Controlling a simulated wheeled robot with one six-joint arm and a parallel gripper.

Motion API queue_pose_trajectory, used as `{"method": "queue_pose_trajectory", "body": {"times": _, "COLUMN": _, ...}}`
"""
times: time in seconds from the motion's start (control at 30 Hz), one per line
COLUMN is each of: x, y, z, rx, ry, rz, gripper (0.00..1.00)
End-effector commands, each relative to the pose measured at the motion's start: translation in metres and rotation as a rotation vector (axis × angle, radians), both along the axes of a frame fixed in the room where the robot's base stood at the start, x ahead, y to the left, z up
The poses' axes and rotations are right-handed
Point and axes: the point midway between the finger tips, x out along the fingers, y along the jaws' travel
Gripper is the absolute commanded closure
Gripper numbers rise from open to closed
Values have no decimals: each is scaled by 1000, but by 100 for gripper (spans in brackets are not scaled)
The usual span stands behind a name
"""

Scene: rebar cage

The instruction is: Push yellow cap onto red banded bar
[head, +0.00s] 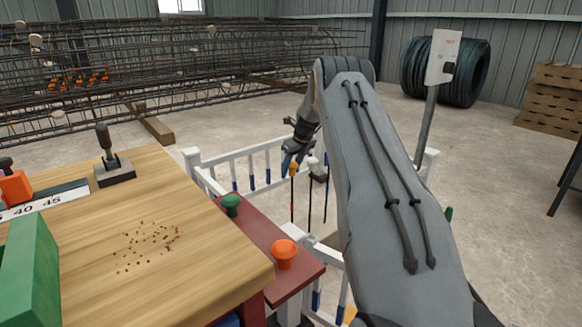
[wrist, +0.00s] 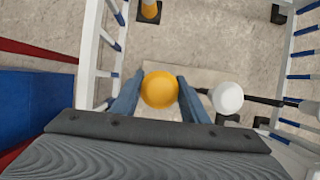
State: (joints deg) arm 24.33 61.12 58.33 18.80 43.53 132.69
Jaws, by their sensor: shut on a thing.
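My gripper (head: 293,150) reaches down over the white railed enclosure, its fingers shut on the yellow cap (head: 294,169). In the wrist view the round yellow cap (wrist: 160,90) sits between the two blue fingers (wrist: 158,98). In the head view an upright bar with red on it (head: 292,198) stands directly below the cap. The cap looks in line with the bar's top; how far it sits over the bar cannot be told. In the wrist view the cap hides whatever is under it.
A white cap (wrist: 227,98) tops a neighbouring bar close to the right finger. White rails with blue bands (head: 250,165) surround the bars. A red ledge (head: 262,232) holds a green cap (head: 231,204) and an orange cap (head: 284,254). A wooden table (head: 190,230) stands left.

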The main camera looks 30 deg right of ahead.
Motion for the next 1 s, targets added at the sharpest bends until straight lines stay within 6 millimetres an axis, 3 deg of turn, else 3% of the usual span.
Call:
{"method": "queue_pose_trajectory", "body": {"times": 0.6, "x": 0, "y": 0, "z": -14, "rx": 0, "ry": 0, "rz": 0, "gripper": 84}}
{"method": "queue_pose_trajectory", "body": {"times": 0.63, "x": 0, "y": 0, "z": -14, "rx": 0, "ry": 0, "rz": 0, "gripper": 54}}
{"method": "queue_pose_trajectory", "body": {"times": 0.73, "x": 0, "y": 0, "z": -13, "rx": 0, "ry": 0, "rz": 0, "gripper": 38}}
{"method": "queue_pose_trajectory", "body": {"times": 1.0, "x": 0, "y": 0, "z": -13, "rx": 0, "ry": 0, "rz": 0, "gripper": 38}}
